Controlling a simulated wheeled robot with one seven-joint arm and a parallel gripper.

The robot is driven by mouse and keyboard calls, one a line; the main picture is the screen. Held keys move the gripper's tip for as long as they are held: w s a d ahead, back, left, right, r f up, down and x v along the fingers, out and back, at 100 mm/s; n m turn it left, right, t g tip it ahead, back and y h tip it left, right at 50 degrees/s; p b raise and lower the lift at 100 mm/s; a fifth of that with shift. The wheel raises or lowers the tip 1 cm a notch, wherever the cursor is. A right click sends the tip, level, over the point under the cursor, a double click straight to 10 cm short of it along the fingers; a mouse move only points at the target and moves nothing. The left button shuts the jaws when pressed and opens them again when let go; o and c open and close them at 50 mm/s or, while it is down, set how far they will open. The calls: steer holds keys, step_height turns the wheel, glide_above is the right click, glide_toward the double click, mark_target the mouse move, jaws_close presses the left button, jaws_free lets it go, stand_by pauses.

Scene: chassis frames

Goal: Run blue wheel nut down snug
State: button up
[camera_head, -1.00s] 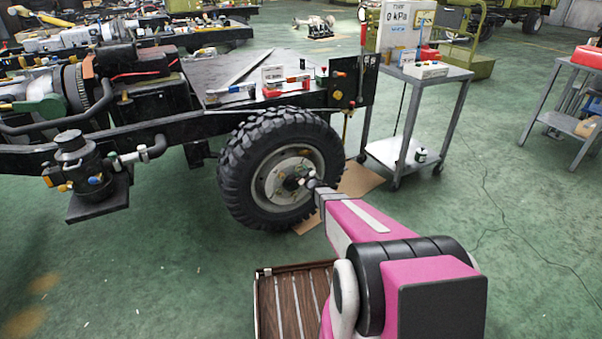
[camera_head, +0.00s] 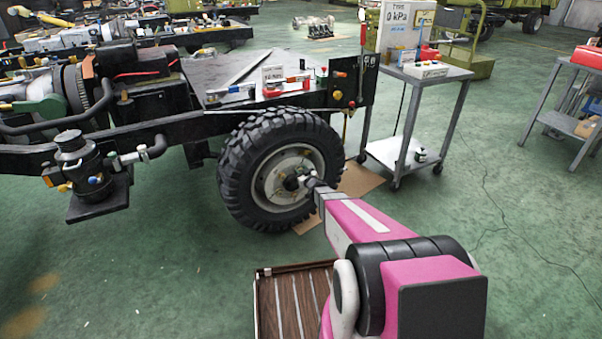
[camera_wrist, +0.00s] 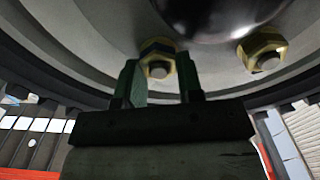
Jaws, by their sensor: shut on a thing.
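The wheel (camera_head: 240,165) is mounted upright on the truck chassis, with a thick black tyre and a pale disc. My gripper (camera_head: 300,181) is at the wheel's centre in the head view, in front of the hub. In the wrist view, my gripper's green fingers (camera_wrist: 160,78) stand on either side of a brass-coloured nut (camera_wrist: 158,60) and are shut on it. A dark bluish patch shows at that nut's top edge. The nut sits against the wheel disc on a stud. A second brass nut (camera_wrist: 262,50) is to the right, clear of the fingers. The nut's seating is hard to judge.
The dark hub (camera_wrist: 215,15) bulges just above the nuts. The chassis rail (camera_head: 170,130) passes above and left of the wheel. A grey trolley (camera_head: 440,75) stands right of the wheel. Cardboard (camera_head: 360,180) lies beneath it. Open green floor is at right.

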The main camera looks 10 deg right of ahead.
steer(key=shift+m, duration=0.9)
steer(key=o, duration=0.7)
steer(key=shift+c, duration=0.2)
steer(key=v, duration=1.1)
steer(key=shift+r, duration=0.1)
